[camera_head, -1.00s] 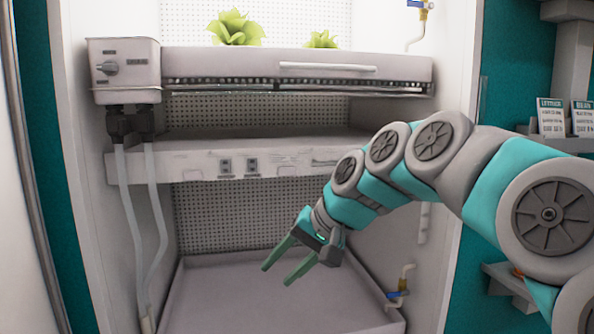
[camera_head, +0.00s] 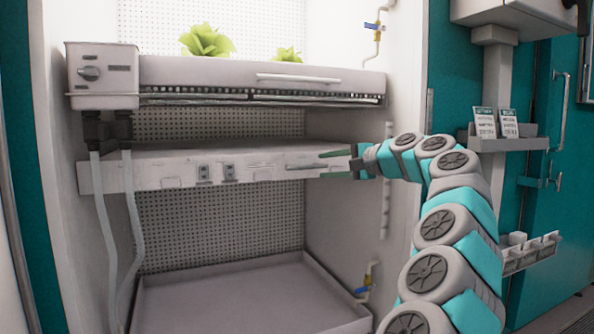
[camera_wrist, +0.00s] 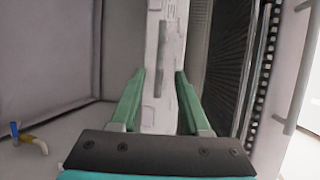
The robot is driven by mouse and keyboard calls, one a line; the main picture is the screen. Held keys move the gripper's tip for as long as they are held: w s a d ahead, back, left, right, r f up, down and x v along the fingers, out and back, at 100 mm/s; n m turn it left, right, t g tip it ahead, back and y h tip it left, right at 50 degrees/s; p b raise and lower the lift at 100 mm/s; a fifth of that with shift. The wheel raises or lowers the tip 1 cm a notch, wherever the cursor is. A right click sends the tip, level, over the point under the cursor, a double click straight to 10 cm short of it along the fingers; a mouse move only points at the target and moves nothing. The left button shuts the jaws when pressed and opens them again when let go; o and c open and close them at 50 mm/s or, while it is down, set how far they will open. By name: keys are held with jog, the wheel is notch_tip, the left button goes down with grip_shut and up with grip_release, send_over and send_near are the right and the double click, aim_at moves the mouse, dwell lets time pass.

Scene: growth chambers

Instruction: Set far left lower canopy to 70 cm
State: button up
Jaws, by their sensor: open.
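The lower canopy (camera_head: 150,172) is a pale, flat, shelf-like panel across the chamber, below the plant tray. Its front face has two dark sockets and a slim grey handle (camera_head: 306,167) near the right end. My gripper (camera_head: 322,165) is at the right end of that front face, level with the handle, with its two green fingers open, one above and one below the handle's height. In the wrist view the canopy (camera_wrist: 165,35) runs up the middle, with the handle (camera_wrist: 159,82) between the open fingertips. I cannot tell whether the fingers touch anything. No height scale is readable.
Above is a tray (camera_head: 210,74) with plants and a control box (camera_head: 103,75); two hoses (camera_head: 98,220) hang at left. The lower tray (camera_head: 250,295) is empty. A valve pipe (camera_head: 369,280) stands at right. A card shelf (camera_head: 510,144) is on the right wall.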

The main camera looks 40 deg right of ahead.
aim_at(310, 167)
jog(key=shift+x, duration=3.65)
jog(key=shift+c, duration=0.3)
grip_shut()
